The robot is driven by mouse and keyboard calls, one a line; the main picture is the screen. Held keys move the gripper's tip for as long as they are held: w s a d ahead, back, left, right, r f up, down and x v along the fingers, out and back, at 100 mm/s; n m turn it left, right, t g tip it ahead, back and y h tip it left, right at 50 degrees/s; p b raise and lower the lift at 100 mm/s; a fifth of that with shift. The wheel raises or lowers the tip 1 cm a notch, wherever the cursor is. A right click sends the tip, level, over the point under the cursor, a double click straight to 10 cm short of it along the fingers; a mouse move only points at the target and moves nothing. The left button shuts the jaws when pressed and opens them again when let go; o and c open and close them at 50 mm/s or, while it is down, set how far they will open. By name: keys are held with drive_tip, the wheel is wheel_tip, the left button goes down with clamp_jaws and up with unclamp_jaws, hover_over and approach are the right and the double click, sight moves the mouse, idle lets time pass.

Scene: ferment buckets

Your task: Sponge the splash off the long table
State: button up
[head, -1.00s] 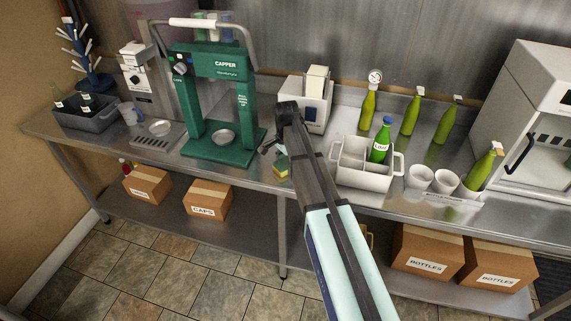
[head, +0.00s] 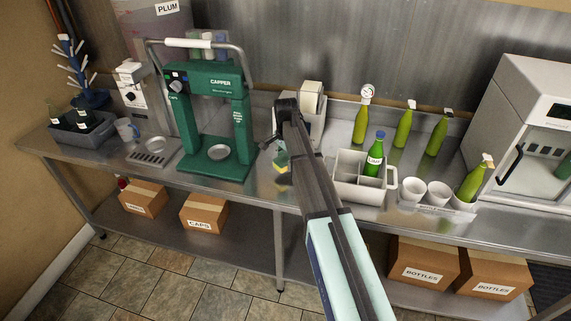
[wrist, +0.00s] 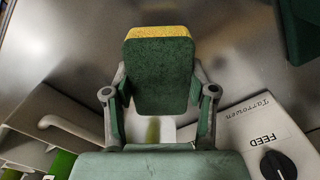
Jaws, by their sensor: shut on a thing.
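My gripper (wrist: 158,100) is shut on a green and yellow sponge (wrist: 158,75), which fills the space between its fingers in the wrist view. In the head view the sponge (head: 281,163) shows beside my dark wrist, over the steel long table (head: 255,185), just right of the green capper. A dark shadow lies on the table under it; whether it touches the steel is unclear. I cannot make out the splash; my arm hides part of the table.
The green capper (head: 212,115) stands left. A white divided carrier (head: 347,190) with a green bottle (head: 374,158) stands right, near white cups (head: 411,192). A white machine (wrist: 265,140) shows close in the wrist view. Green bottles stand along the back.

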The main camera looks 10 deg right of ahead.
drive_tip(key=shift+r+p, duration=1)
drive_tip(key=shift+r, duration=1.2)
